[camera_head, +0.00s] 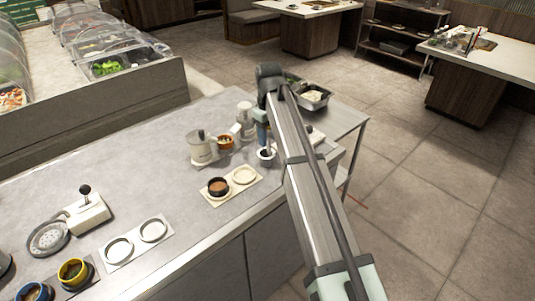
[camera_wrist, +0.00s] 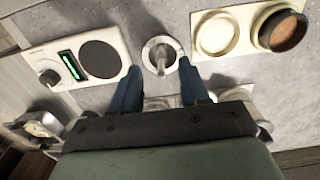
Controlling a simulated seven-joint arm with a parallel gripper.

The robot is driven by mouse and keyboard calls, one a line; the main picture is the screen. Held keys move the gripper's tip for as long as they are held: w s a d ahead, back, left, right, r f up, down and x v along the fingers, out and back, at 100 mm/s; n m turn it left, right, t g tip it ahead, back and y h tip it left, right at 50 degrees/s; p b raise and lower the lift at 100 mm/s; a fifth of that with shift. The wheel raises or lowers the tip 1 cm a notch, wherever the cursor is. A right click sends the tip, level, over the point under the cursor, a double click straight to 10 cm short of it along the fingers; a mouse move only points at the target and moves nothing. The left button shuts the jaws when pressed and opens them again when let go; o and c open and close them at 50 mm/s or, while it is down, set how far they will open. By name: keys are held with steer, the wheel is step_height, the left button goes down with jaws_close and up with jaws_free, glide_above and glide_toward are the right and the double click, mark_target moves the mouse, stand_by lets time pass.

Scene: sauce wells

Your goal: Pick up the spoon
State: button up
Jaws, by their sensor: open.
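A small round cup (camera_head: 266,157) stands on the grey counter just below my gripper (camera_head: 262,132). A slim grey upright piece, seemingly the spoon (camera_head: 268,146), stands in it. In the wrist view the cup (camera_wrist: 149,44) is seen from above, with the grey spoon end (camera_wrist: 161,60) pointing towards the camera. The spoon's lower part is hidden in the cup. My gripper's blue fingers (camera_wrist: 160,88) are apart, one to either side below the cup in the picture, with nothing seen between them. Whether a finger touches the spoon cannot be told.
A two-well tray (camera_head: 232,187) holds a brown-filled cup (camera_head: 218,186) left of the small cup. A white device with a green display (camera_wrist: 70,65) lies on the other side. A lidded pot (camera_head: 204,149) stands further left. My arm hides part of the counter's right end.

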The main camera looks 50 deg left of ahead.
mark_target(269, 146)
step_height(269, 146, down, 5)
steer(key=shift+s+d+r, duration=0.1)
steer(key=shift+r, duration=0.1)
jaws_close()
stand_by(0.4)
